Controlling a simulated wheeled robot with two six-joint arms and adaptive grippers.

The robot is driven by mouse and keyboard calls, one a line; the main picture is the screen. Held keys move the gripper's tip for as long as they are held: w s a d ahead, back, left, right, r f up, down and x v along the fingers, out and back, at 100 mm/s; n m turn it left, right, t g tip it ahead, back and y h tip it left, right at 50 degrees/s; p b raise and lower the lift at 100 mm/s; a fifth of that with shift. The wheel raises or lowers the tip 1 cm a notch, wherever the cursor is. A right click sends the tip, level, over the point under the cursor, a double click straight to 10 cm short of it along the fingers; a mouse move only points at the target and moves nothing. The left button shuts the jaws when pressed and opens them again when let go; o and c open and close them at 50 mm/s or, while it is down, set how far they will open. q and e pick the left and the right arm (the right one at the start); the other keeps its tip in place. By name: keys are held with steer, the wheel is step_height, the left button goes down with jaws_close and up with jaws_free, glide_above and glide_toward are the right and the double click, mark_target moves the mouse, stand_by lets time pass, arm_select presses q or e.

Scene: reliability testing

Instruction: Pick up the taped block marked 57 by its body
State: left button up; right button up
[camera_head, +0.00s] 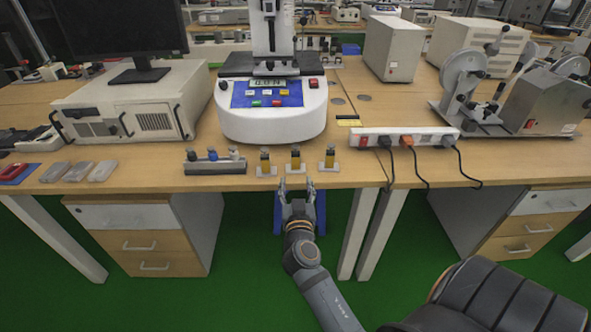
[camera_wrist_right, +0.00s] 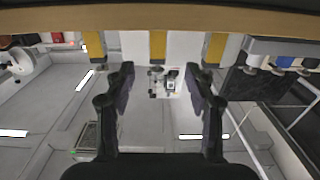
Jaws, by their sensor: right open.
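Three small taped blocks stand in a row at the front edge of the wooden table: a left block (camera_head: 265,162), a middle block (camera_head: 295,159) and a right block (camera_head: 329,159). Each has a yellow-orange band and a pale base. Their numbers are too small to read, so I cannot tell which is 57. My right gripper (camera_head: 297,184) is open and empty, just in front of the table edge, facing the middle block. In the right wrist view, the middle block's yellow band (camera_wrist_right: 157,46) shows beyond and between the open fingertips (camera_wrist_right: 161,76). My left gripper is not in view.
A grey rack (camera_head: 215,166) with several knobs stands left of the blocks. A white testing machine (camera_head: 270,120) stands behind them. A power strip (camera_head: 404,138) with cables lies to the right. A black chair (camera_head: 505,300) is at the lower right.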

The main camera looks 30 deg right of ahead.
mark_target(295, 162)
steer(key=x, duration=0.4)
steer(key=shift+w+d+p, duration=0.2)
steer(key=shift+w+p, duration=0.1)
steer(key=shift+p, duration=0.05)
steer(key=p+x, duration=0.1)
steer(key=x, duration=0.4)
steer(key=shift+d+r, duration=0.1)
steer(key=shift+d, duration=0.1)
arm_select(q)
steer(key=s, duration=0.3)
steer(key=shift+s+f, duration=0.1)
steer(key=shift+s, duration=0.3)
arm_select(e)
jaws_close()
